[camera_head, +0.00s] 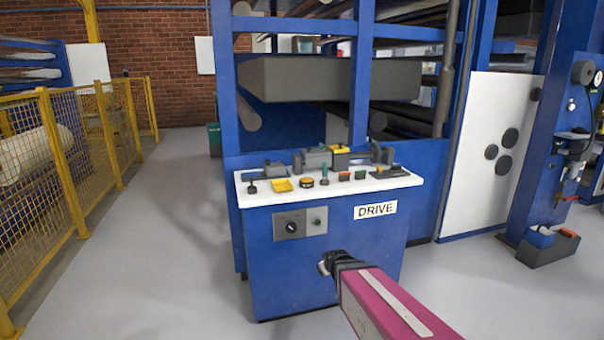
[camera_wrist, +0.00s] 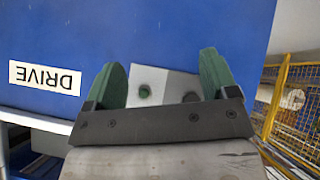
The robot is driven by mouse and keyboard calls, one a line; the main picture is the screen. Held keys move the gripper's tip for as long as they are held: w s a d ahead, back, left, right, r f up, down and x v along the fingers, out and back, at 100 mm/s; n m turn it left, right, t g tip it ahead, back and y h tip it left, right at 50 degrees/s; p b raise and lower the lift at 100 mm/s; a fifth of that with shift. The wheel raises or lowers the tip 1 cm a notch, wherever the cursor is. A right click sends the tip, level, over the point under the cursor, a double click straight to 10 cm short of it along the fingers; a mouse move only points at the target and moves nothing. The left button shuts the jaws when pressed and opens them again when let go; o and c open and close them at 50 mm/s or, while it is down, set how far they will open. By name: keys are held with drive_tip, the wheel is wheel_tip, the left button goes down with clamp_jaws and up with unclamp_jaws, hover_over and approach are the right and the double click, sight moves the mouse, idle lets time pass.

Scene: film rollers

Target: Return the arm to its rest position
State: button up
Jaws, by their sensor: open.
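My gripper (camera_head: 326,264) is at the end of my magenta arm, in front of the blue cabinet (camera_head: 336,236) marked DRIVE in the head view. In the wrist view my gripper (camera_wrist: 163,80) has its two green fingers spread apart with nothing held between them. Between and beyond the fingers is the grey control panel (camera_wrist: 165,84), with a green button and a dark knob. The panel also shows in the head view (camera_head: 300,231), left of the DRIVE label (camera_head: 375,210). The fingers look apart from the panel, though the exact gap is hard to tell.
A white worktop (camera_head: 400,182) with several tools and small parts tops the cabinet. A yellow mesh fence (camera_head: 90,150) runs along the left. A dark bin (camera_head: 548,247) sits on the floor at right. Grey floor (camera_head: 150,250) between fence and cabinet is clear.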

drive_tip(key=s+d+m+g, duration=0.3)
drive_tip(key=s+d+g, duration=0.1)
drive_tip(key=s, duration=0.4)
drive_tip(key=s+d+m+g+h, duration=0.1)
drive_tip(key=s+d+m+g, duration=0.2)
drive_tip(key=s, duration=0.5)
drive_tip(key=shift+s+d+r+g, duration=0.25)
drive_tip(key=shift+d+r+g, duration=0.2)
drive_tip(key=shift+d+g, duration=0.4)
